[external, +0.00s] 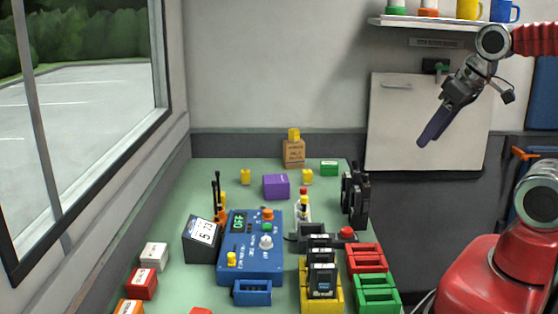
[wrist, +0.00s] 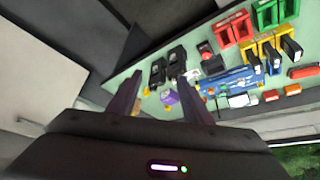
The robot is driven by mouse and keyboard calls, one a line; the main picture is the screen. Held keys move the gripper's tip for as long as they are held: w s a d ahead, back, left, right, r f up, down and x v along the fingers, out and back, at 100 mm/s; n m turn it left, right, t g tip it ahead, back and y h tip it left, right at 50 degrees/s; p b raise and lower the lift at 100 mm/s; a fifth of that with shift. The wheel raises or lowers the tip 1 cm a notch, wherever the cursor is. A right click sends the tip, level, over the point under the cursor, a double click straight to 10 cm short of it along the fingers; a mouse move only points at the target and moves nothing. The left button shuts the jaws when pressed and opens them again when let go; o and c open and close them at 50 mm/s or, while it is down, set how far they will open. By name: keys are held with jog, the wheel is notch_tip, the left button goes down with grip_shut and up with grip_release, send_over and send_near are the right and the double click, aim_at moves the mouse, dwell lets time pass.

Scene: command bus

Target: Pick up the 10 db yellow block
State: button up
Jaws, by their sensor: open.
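Several small yellow blocks are on the green table. One yellow block (external: 245,176) stands left of the purple box, and another yellow block (external: 307,176) stands to its right. A third yellow piece (external: 293,134) sits on top of a brown box. A yellow piece (external: 231,259) also sits on the blue device. Labels are too small to tell which is 10 db. My gripper (external: 424,141) is raised right of the table, in front of the white panel, tilted down and left. In the wrist view my gripper (wrist: 160,77) has its fingers apart, with nothing between them.
The green table (external: 215,170) holds a purple box (external: 276,187), brown box (external: 294,153), blue device (external: 252,250) and black radios (external: 355,195). Red bins (external: 367,258) and green bins (external: 376,294) line the right edge. A shelf (external: 400,22) with mugs is above. Air over the table is mostly free.

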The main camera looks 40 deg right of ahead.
jog(key=w+d+f+m+g+y, duration=0.2)
jog(key=w+d+f+m+y, duration=0.25)
jog(key=w+f+m, duration=0.55)
jog(key=w+d+f+m+g+y, duration=0.1)
jog(key=w+d+f+m+y, duration=0.3)
jog(key=w+d+f+m, duration=0.55)
jog(key=w+m+t, duration=0.2)
jog(key=w, duration=0.2)
jog(key=w+m+t+y, duration=0.1)
jog(key=w+m+t, duration=0.1)
jog(key=w, duration=0.2)
jog(key=w+d+m+t+y, duration=0.1)
jog(key=w+m, duration=0.1)
jog(key=w, duration=0.3)
jog(key=shift+f+t, duration=0.2)
jog(key=shift+t, duration=0.2)
jog(key=shift+m, duration=0.25)
